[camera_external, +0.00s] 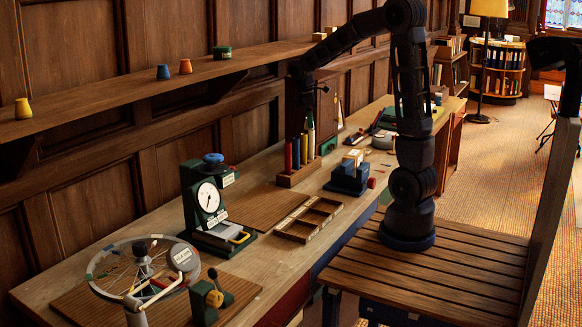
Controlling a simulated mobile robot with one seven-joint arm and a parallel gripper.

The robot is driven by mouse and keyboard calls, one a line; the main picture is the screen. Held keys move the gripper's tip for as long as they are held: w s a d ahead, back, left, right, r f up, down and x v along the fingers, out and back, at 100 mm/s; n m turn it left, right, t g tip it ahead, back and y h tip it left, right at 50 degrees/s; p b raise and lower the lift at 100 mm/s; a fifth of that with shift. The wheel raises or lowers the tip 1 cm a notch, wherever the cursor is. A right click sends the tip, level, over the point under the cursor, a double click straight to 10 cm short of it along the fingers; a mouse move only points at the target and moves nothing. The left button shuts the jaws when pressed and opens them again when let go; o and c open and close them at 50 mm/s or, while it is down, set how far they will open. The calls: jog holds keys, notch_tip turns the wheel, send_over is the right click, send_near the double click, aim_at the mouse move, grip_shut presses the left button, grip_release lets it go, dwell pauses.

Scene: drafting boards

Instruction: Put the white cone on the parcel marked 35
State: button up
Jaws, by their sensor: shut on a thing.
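My gripper (309,108) hangs from the dark arm above the bench, over a wooden rack of upright cylinders. It is shut on a small pale, tapered thing (310,122), which looks like the white cone; the fingers partly hide it. A pale box (353,157) sits on a dark blue vise-like device. No marking 35 is readable, so I cannot tell which thing is the parcel.
A shallow wooden tray (309,218), a green dial gauge (207,197) and a spoked wheel (143,268) occupy the nearer bench. Small coloured pots, including a yellow one (23,108), stand on the wall shelf.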

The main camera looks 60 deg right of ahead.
jog(key=s+d+r+m, duration=0.2)
jog(key=d+m, duration=0.2)
jog(key=d, duration=1.1)
jog(key=m+y, duration=0.1)
jog(key=m, duration=0.2)
send_over(356, 153)
jog(key=shift+g, duration=0.3)
jog(key=f, duration=1.9)
jog(key=shift+w+d, duration=0.1)
jog(key=shift+w, duration=0.3)
jog(key=o, duration=1)
jog(key=shift+f, duration=0.15)
